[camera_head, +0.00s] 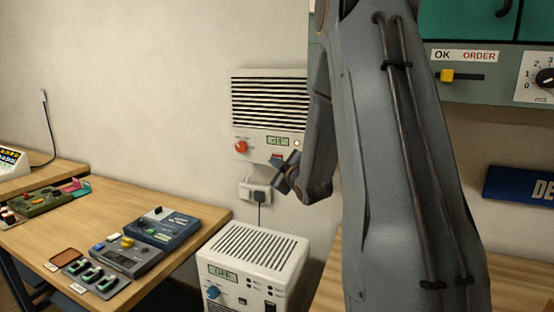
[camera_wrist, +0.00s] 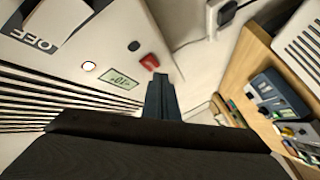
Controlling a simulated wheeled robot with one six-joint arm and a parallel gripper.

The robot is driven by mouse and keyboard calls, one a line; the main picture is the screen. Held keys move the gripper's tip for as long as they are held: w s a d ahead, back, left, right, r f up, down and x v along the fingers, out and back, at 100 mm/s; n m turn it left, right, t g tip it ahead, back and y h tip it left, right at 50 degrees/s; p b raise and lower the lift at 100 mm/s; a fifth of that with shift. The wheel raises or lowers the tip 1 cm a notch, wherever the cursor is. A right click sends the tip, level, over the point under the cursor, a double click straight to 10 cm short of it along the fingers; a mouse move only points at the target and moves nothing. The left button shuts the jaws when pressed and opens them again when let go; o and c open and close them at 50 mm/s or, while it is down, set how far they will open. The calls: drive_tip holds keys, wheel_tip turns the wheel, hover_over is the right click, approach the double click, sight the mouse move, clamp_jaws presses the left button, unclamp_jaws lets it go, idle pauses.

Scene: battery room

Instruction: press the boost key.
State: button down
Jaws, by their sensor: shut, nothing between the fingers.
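A white wall unit (camera_head: 268,88) with dark louvres hangs on the wall. Its lower panel carries a red round knob (camera_head: 241,147), a small green display (camera_head: 278,141) and a round pale light (camera_head: 297,143). A small red key (camera_wrist: 150,62) sits beside the display (camera_wrist: 121,80) in the wrist view; I cannot read any boost label on it. My gripper (camera_head: 284,174) is shut and empty, in front of the unit's lower edge. In the wrist view my fingers (camera_wrist: 162,92) point close to the red key, and I cannot tell whether they touch it.
A socket with a plug (camera_head: 258,193) is below the unit. A white box (camera_head: 254,252) with a display and blue knob stands under it. A wooden table (camera_head: 190,205) with several devices is at left. A grey-green cabinet (camera_head: 470,95) is at right. My arm hides the middle.

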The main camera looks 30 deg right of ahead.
drive_tip(key=shift+w+d, duration=0.1)
drive_tip(key=shift+w+d, duration=0.15)
drive_tip(key=shift+d, duration=0.05)
idle(0.4)
drive_tip(key=shift+w+d+b, duration=0.25)
drive_tip(key=shift+d+b, duration=0.05)
drive_tip(key=shift+b, duration=0.05)
idle(0.6)
drive_tip(key=shift+s+a, duration=0.5)
drive_tip(key=shift+a, duration=0.1)
drive_tip(key=shift+a, duration=0.1)
idle(0.3)
drive_tip(key=s+a, duration=0.1)
drive_tip(key=a, duration=0.1)
drive_tip(key=s+a, duration=0.1)
drive_tip(key=s, duration=0.1)
drive_tip(key=shift+a+b, duration=0.3)
drive_tip(key=shift+a, duration=0.1)
idle(0.6)
